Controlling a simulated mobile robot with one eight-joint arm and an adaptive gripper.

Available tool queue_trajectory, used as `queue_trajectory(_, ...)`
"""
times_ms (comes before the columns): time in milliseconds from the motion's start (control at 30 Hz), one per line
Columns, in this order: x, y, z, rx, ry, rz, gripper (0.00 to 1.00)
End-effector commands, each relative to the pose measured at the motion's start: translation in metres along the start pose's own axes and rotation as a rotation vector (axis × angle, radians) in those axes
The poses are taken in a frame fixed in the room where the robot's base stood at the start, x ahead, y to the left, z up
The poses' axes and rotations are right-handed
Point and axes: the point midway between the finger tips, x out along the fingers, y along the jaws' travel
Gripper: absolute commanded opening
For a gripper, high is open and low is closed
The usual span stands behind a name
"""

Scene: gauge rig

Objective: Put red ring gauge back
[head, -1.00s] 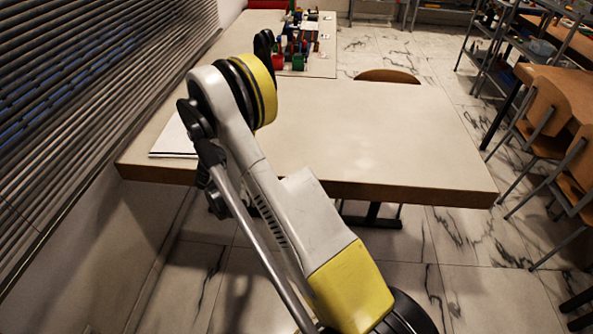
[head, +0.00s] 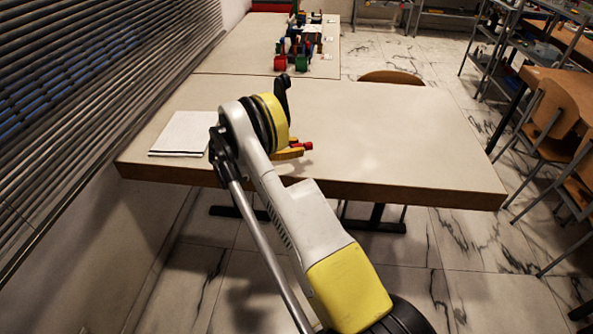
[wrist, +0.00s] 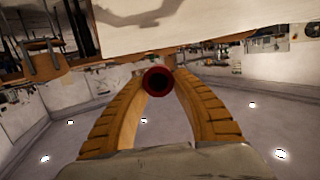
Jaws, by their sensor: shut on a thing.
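A red ring gauge (wrist: 158,81) is held between the tips of the orange fingers of my gripper (wrist: 160,92) in the wrist view. Its round face with a dark bore points towards the wrist camera. In the head view the red ring gauge (head: 308,146) shows as a small red piece at the end of my gripper (head: 298,151), over the near table (head: 400,130). My arm's yellow joint hides part of the gripper. How high the ring is above the table is hard to tell.
A white sheet or booklet (head: 182,133) lies at the near table's left. A farther table (head: 240,60) bears a group of coloured parts, including a red (head: 280,63) and a green piece (head: 302,63). Blinds run along the left; chairs and shelves stand right. The near table's right half is clear.

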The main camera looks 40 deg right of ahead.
Motion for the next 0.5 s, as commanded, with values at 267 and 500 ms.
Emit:
queue_trajectory(267,-0.006,0.026,0.02,-0.001,0.0,0.0,0.0)
queue_trajectory(500,0.002,0.026,0.055,-0.001,0.0,-0.001,0.0)
